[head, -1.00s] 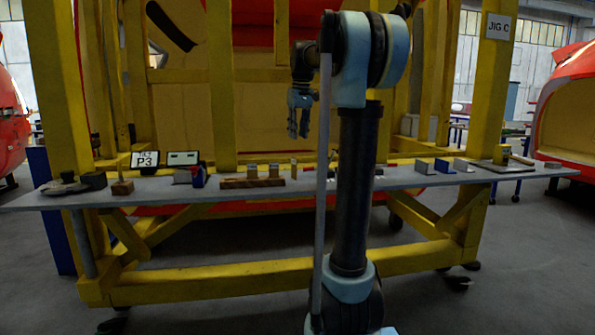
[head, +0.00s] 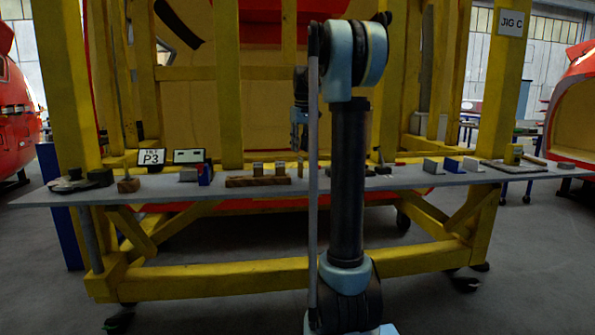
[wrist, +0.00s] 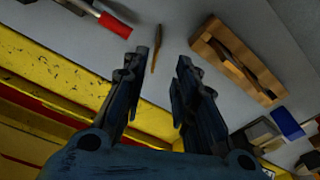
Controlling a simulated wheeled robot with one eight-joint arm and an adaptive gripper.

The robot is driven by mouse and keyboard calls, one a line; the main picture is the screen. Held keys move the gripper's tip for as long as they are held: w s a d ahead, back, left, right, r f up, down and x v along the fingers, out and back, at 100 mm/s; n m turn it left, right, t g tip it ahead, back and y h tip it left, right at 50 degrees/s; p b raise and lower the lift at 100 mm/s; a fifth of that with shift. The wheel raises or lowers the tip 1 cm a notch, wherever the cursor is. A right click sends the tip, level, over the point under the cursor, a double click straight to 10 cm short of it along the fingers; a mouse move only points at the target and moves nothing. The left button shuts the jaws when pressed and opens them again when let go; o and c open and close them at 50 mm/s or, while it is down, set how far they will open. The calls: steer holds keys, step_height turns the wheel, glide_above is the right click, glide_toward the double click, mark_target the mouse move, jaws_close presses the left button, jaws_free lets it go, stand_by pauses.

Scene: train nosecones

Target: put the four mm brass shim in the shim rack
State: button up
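My gripper (wrist: 163,57) is open and empty, pointing down over the grey bench in the wrist view. In the head view my gripper (head: 299,147) hangs above the bench, behind my arm's rod. A thin tan upright piece (wrist: 156,48), which looks like the brass shim seen edge-on, shows between the fingertips, apart from both. In the head view it (head: 300,166) stands just right of a wooden block. That slotted wooden block (wrist: 262,92), seemingly the shim rack, lies to the right in the wrist view; it also shows in the head view (head: 240,182). Thickness markings are unreadable.
A red-handled tool (wrist: 114,25) lies left of the fingers. A blue block (wrist: 287,123) lies beyond the wooden block. A yellow jig frame (head: 70,80) stands along the bench. A P3 sign (head: 151,157) stands at the left.

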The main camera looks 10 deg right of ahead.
step_height(320, 180, down, 2)
glide_above(301, 178)
steer(key=shift+w+f, duration=0.2)
steer(key=shift+f, duration=1.2)
steer(key=shift+w+f, duration=0.2)
steer(key=shift+f, duration=1.2)
jaws_close()
